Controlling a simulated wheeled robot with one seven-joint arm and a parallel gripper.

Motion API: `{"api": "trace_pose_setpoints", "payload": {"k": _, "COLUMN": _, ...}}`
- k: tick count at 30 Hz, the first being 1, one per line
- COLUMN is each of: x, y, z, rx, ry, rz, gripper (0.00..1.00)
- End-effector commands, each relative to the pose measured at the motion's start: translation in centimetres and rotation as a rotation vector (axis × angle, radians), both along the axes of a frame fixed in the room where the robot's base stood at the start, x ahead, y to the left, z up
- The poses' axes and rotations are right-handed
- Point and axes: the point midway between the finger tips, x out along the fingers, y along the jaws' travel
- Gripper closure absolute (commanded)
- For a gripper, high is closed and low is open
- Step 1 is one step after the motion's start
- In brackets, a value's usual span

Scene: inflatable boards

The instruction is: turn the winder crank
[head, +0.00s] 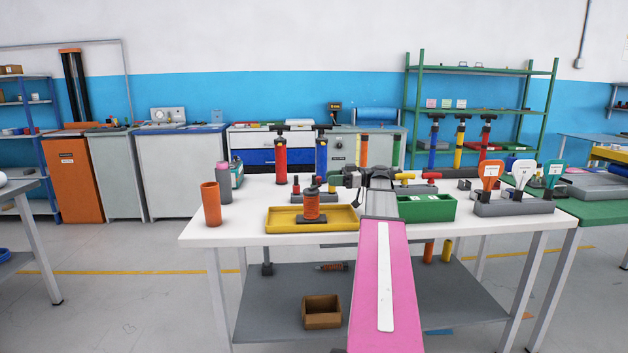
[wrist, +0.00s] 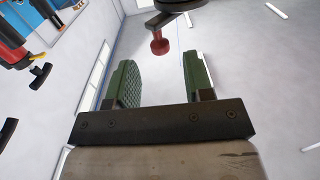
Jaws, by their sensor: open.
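The winder crank shows at the top of the wrist view as a dark arm with a red knob (wrist: 159,45). The knob hangs just beyond the fingertips, roughly in line with the gap between them. My gripper (wrist: 160,70) is open, its two green padded fingers apart with nothing between them. In the head view my gripper (head: 346,180) is over the white table, beyond my pink arm. A small red knob (head: 332,185) shows close to its left side there. The rest of the winder is cut off in the wrist view and hard to make out in the head view.
On the white table (head: 240,232) stand a yellow tray (head: 283,222) with an orange-and-black piece, a green bin (head: 428,210), an orange cup (head: 210,203) and a grey rack (head: 514,207) of orange, white and teal tools. Red and blue pumps (head: 281,160) stand behind.

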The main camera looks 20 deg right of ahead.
Motion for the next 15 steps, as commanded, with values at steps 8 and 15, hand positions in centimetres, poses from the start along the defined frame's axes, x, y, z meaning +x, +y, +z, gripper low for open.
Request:
{"api": "trace_pose_setpoints", "payload": {"k": 8, "x": 1.1, "y": 4.7, "z": 0.0, "rx": 0.0, "ry": 0.0, "rz": 0.001, "gripper": 0.53}}
{"api": "trace_pose_setpoints", "payload": {"k": 15, "x": 1.7, "y": 6.5, "z": 0.0, "rx": -0.001, "ry": 0.0, "rz": -0.001, "gripper": 0.53}}
